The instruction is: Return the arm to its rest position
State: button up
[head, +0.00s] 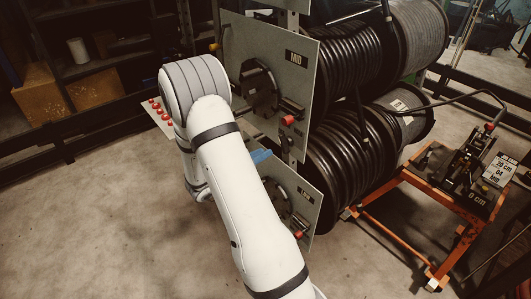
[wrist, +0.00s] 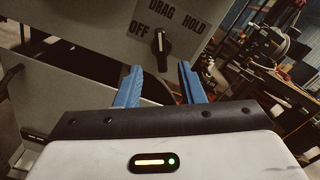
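My gripper (wrist: 160,85) shows two blue fingers in the wrist view, spread apart with nothing between them. They are below a black selector knob (wrist: 160,47) on a grey panel (wrist: 110,25) marked OFF, DRAG and HOLD. The knob stands roughly upright, towards DRAG. I cannot tell the exact gap between fingers and panel. In the head view my white arm (head: 235,185) reaches forward to the reel rack, and a small blue part of the gripper (head: 260,156) shows beside it; the rest is hidden.
The MID panel (head: 268,75) and LOW panel (head: 300,195) stand close to the right of my arm, with black hose reels (head: 340,145) behind. An orange cart (head: 405,245) with a crimper stands at right. Shelves (head: 95,60) are at back left. The left floor is clear.

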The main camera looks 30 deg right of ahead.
dwell(0.4)
jog(key=s+a+r+m+g+y, duration=0.3)
jog(key=s+r+m+y, duration=0.1)
jog(key=s+m, duration=0.3)
jog(key=s+a+r+m+g+y, duration=0.2)
jog(key=s+a+r+m+y, duration=0.15)
jog(key=s+m, duration=0.35)
jog(key=s+a+r+m+t+y, duration=0.3)
jog(key=a+m+y, duration=0.2)
jog(key=a, duration=0.2)
jog(key=s+a+r+m+t+y, duration=0.3)
jog(key=a+m+y, duration=0.2)
jog(key=a, duration=0.3)
jog(key=shift+a+m+t, duration=0.2)
jog(key=shift+m+t, duration=0.1)
jog(key=shift+m, duration=0.2)
jog(key=shift+y, duration=0.25)
